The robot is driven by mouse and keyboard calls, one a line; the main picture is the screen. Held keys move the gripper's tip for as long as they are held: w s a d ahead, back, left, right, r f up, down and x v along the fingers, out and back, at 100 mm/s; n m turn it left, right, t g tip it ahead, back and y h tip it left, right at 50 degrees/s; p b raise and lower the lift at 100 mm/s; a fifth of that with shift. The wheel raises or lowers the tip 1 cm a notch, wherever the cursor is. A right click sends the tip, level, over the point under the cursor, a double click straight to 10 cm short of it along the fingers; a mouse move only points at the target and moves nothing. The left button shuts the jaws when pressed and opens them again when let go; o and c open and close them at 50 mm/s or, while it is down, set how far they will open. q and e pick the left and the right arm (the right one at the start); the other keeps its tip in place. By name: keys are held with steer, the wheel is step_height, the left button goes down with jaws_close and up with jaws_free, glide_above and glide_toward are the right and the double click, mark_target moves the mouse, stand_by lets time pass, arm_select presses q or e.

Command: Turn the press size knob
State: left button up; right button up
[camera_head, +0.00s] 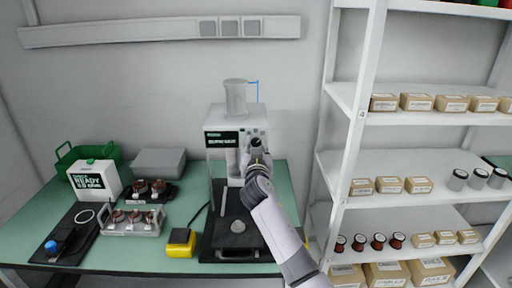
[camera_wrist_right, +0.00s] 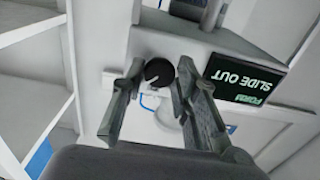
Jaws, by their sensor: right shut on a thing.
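The white press (camera_head: 215,165) stands on the green table, with a dark sign (camera_head: 221,139) on its front. My right gripper (camera_head: 257,146) is at the upper right of the press front and hides the knob in the head view. In the right wrist view, the round black press size knob (camera_wrist_right: 159,72) sits between the two fingertips of my right gripper (camera_wrist_right: 157,76), which is shut on it. The sign (camera_wrist_right: 245,80) shows upside down beside the fingers, reading "FORM SLIDE OUT". My left gripper is not in view.
A yellow-and-black box (camera_head: 181,243) stands left of the press base. Further left are a rack with copper-wound parts (camera_head: 132,228), a white tester box (camera_head: 95,180), a green basket (camera_head: 75,157) and a grey box (camera_head: 158,163). White shelving (camera_head: 345,150) stands close on the right.

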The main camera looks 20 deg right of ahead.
jaws_close()
steer(key=shift+n, duration=0.3)
steer(key=n, duration=0.2)
steer(key=shift+n, duration=0.3)
steer(key=n, duration=0.4)
steer(key=shift+n, duration=0.3)
steer(key=n+p, duration=0.1)
steer(key=n, duration=0.3)
steer(key=shift+r+n+p, duration=0.1)
steer(key=shift+n+p, duration=0.2)
steer(key=shift+p, duration=0.05)
steer(key=n+p, duration=0.2)
steer(key=n, duration=0.3)
steer(key=shift+n, duration=0.3)
